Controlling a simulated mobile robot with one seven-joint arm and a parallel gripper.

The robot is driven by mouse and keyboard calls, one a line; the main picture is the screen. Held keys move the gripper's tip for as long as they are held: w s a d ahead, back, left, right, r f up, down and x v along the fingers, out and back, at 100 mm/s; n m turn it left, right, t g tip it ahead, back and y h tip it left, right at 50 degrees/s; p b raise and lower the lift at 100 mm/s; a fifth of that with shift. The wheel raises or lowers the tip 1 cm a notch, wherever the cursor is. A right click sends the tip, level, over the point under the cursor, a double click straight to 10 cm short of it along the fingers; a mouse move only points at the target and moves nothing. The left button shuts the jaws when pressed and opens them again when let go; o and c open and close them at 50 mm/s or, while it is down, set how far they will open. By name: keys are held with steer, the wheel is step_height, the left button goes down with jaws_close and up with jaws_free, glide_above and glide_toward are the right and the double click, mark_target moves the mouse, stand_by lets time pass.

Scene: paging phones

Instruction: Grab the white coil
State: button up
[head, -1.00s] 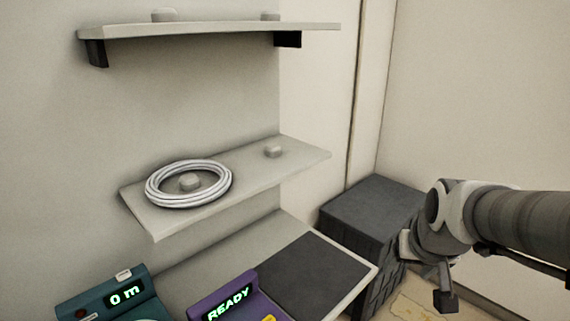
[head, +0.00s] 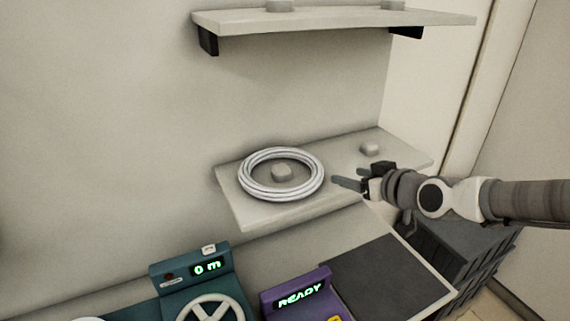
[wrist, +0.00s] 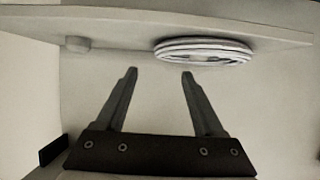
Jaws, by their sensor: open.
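The white coil (head: 280,195) lies flat on the lower wall shelf (head: 250,215), around a small pale block (head: 282,172). My gripper (head: 338,183) is open and empty just right of the coil, over the shelf's front edge in the head view, apart from the coil. In the wrist view the two fingers (wrist: 159,72) are spread, with the coil (wrist: 205,50) beyond the tips and to the right.
A second small block (head: 370,149) sits on the shelf's right part. An upper shelf (head: 330,20) hangs above. Below are a teal device reading "0 m" (head: 190,266), a purple device reading "READY" (head: 297,292) and a dark mat (head: 385,275). A dark crate (head: 460,250) stands right.

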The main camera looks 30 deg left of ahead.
steer(key=r, duration=0.1)
glide_toward(313, 159)
steer(key=x, duration=0.4)
steer(key=shift+s+f+b, duration=0.1)
steer(key=shift+b, duration=0.2)
steer(key=shift+p+x, duration=0.4)
steer(key=shift+x, duration=3)
steer(key=shift+d, duration=0.1)
steer(key=shift+c, duration=0.3)
jaws_close()
